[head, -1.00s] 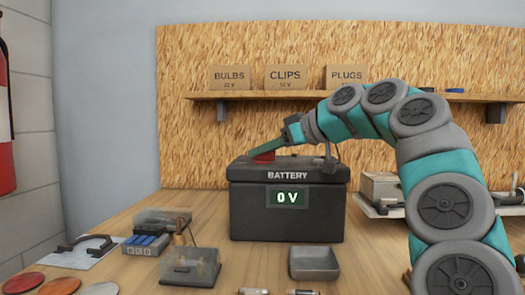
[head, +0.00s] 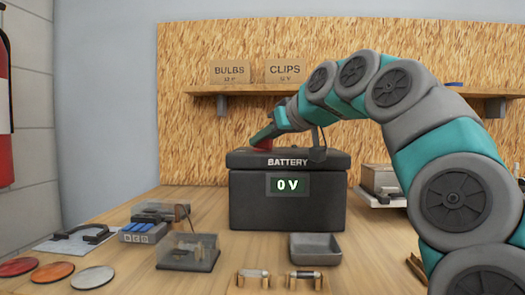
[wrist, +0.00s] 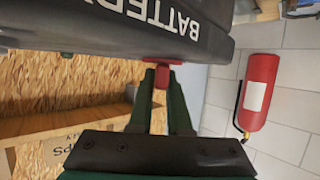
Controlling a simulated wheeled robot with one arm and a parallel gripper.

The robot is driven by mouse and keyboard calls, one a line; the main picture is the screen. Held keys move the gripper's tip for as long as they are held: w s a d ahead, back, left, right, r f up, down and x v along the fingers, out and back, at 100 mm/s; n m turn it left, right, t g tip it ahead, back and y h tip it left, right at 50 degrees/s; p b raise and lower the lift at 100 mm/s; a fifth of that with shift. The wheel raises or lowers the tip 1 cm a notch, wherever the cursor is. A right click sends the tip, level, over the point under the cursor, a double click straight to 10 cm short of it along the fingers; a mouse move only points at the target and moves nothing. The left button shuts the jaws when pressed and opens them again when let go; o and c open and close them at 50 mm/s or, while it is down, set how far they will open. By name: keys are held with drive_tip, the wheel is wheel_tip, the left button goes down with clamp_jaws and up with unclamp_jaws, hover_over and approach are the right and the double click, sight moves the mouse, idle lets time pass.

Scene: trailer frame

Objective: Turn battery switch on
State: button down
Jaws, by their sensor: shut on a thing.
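The black battery box (head: 287,215) stands on the workbench, and its green display (head: 288,184) reads 0 V. A red switch (head: 262,143) sits on top of its lid, left of the middle. My gripper (head: 265,136) reaches down to the switch from the upper right. In the wrist view, my gripper (wrist: 161,77) is shut on the red switch (wrist: 162,73), with a finger on each side. The battery (wrist: 130,28) fills the top of that view. The fingers partly hide the switch, so its exact angle is hard to tell.
A shelf (head: 230,90) with labelled boxes hangs behind the battery. A grey tray (head: 315,248), a clear case (head: 188,252) and fuse holders (head: 267,279) lie in front. Coloured discs (head: 53,271) lie at front left. A fire extinguisher (wrist: 258,92) shows right in the wrist view.

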drive_tip(key=m+t+h+b, duration=0.1)
drive_tip(key=m+t+h, duration=0.1)
drive_tip(key=m+h, duration=0.2)
drive_tip(key=shift+d+f+m+h+b, duration=0.1)
drive_tip(key=shift+m+h+b, duration=0.2)
drive_tip(key=shift+h, duration=0.1)
drive_tip(key=shift+m+t+h, duration=0.4)
drive_tip(key=shift+m+h, duration=1.2)
drive_tip(key=shift+h, duration=0.3)
drive_tip(key=shift+m+h, duration=0.3)
drive_tip(key=shift+h, duration=0.1)
drive_tip(key=c, duration=0.9)
unclamp_jaws()
drive_tip(key=shift+o, duration=0.2)
